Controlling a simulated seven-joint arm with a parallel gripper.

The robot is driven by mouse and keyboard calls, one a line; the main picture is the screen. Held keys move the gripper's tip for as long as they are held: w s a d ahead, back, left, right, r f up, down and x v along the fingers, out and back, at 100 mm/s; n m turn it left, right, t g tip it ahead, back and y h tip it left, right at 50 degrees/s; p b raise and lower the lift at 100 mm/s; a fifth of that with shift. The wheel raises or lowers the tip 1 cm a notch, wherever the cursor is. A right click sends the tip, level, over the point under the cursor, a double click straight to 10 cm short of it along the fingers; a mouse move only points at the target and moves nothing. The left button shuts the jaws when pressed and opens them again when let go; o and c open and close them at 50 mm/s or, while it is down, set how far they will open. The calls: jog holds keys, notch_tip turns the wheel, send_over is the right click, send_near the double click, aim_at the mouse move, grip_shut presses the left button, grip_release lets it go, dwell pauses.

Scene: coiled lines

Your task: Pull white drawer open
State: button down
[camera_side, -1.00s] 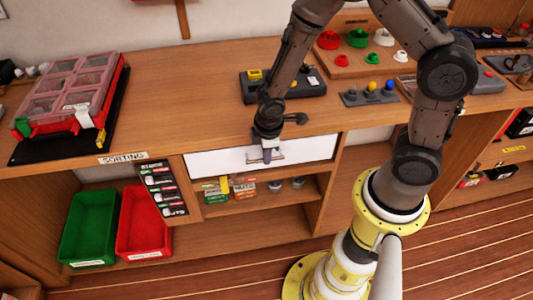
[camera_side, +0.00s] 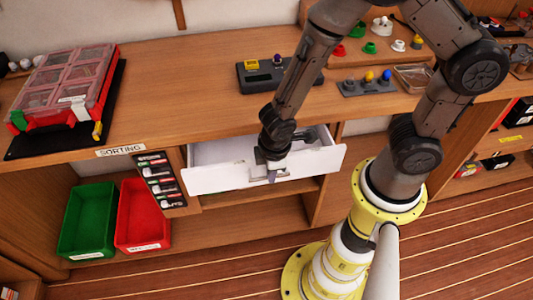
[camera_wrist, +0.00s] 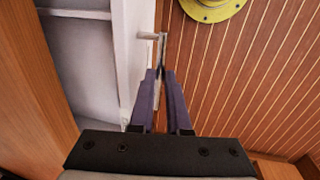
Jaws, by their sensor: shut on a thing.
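The white drawer (camera_side: 225,181) sits under the desk top and is partly open, its empty-looking inside showing behind the front panel. In the wrist view the drawer (camera_wrist: 132,45) shows at the left, with its handle (camera_wrist: 150,36) standing out from the front. My gripper (camera_side: 270,177) is at the middle of the drawer front, shut on the handle. In the wrist view the two purple fingers of my gripper (camera_wrist: 158,75) close together on the handle. My gripper and wrist hide part of the handle in the side view.
The desk top (camera_side: 180,100) overhangs the drawer. A red parts case (camera_side: 70,85) lies at the left. Green (camera_side: 88,220) and red (camera_side: 142,215) bins stand on the lower left shelf. Button boxes (camera_side: 262,76) sit on the desk behind my arm. Floor space in front is clear.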

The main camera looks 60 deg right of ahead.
jog(key=s+a, duration=0.5)
jog(key=a, duration=0.1)
jog(key=shift+s, duration=0.4)
jog(key=c, duration=1.2)
grip_release()
jog(key=shift+o, duration=0.2)
notch_tip(320, 180, up, 14)
jog(key=s+a, duration=0.1)
jog(key=s, duration=0.1)
jog(key=shift+a+f, duration=0.15)
jog(key=shift+a, duration=0.25)
